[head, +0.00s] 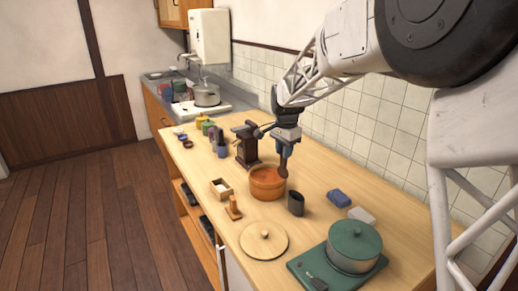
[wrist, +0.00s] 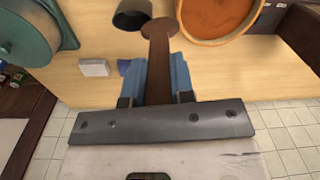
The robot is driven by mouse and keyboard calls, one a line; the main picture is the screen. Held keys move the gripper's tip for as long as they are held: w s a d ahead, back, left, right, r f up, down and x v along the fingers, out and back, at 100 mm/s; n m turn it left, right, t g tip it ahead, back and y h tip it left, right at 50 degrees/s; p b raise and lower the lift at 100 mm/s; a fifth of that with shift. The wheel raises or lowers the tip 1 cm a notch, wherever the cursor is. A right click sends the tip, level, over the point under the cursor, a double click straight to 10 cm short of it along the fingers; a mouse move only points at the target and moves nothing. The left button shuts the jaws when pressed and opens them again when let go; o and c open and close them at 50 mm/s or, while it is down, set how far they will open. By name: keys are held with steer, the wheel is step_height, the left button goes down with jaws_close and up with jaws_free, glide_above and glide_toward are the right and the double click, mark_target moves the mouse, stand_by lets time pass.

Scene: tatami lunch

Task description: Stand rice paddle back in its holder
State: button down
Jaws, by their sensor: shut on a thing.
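The dark brown rice paddle (head: 284,165) hangs from my gripper (head: 287,141), its broad end pointing down. In the wrist view the paddle (wrist: 159,55) lies between the two blue fingers of my gripper (wrist: 158,72), which are shut on its handle. A dark, open-topped cylinder, which looks like the holder (head: 296,203), stands upright on the counter, to the right of and below the paddle. In the wrist view the holder (wrist: 132,14) shows at the top, just left of the paddle's round end. The paddle is apart from it.
A round wooden tub (head: 267,186) stands close left of the holder. A green pot (head: 354,247) and a round wooden lid (head: 264,241) are nearer. A dark upright device (head: 247,143) stands behind.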

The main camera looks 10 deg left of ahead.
steer(key=shift+m, duration=0.9)
steer(key=d, duration=0.2)
steer(key=s+d, duration=0.1)
steer(key=d, duration=0.2)
steer(key=shift+s+d+r, duration=0.25)
steer(key=shift+d, duration=0.05)
steer(key=shift+f, duration=0.2)
step_height(320, 180, down, 11)
stand_by(0.6)
steer(key=shift+f, duration=0.45)
stand_by(0.8)
steer(key=shift+c, duration=1.7)
jaws_free()
steer(key=shift+r, duration=0.1)
